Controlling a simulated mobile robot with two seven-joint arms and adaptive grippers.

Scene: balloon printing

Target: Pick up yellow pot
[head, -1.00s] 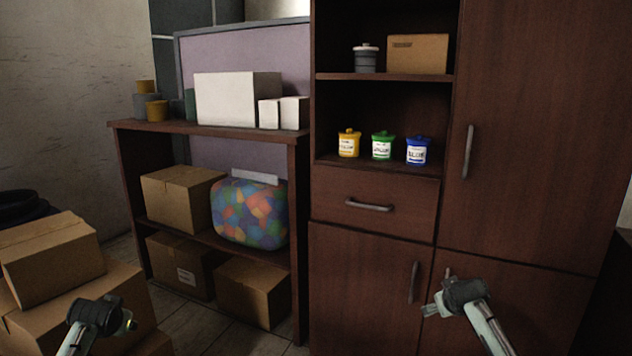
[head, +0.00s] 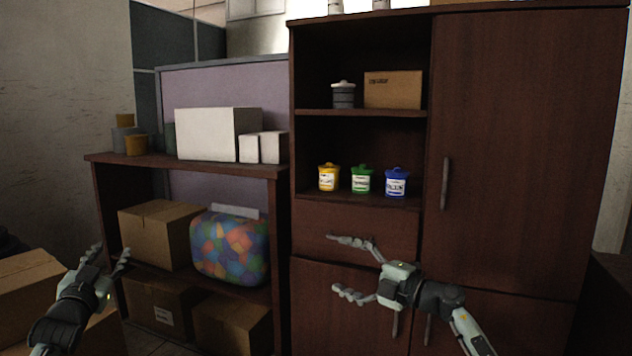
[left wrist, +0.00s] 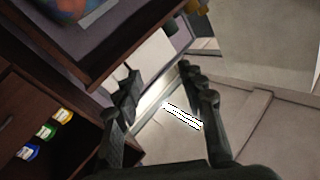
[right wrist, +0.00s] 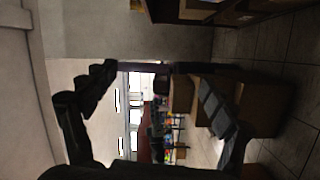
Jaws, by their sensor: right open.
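The yellow pot (head: 328,178) stands upright on the open middle shelf of the dark wood cabinet, left of a green pot (head: 362,180) and a blue pot (head: 396,182). In the left wrist view the yellow pot (left wrist: 63,116) shows at the left edge. My right gripper (head: 340,265) is open and empty, its fingers pointing left in front of the cabinet drawer, below the pots. My left gripper (head: 110,252) is open and empty at the lower left, in front of the low shelf and well away from the pots.
The cabinet (head: 530,150) has a drawer and doors with handles below and right of the pots. A low shelf (head: 185,164) at left holds boxes and a colourful bag (head: 230,248). Cardboard boxes (head: 30,285) stand at lower left. A grey jar (head: 344,95) is on the shelf above.

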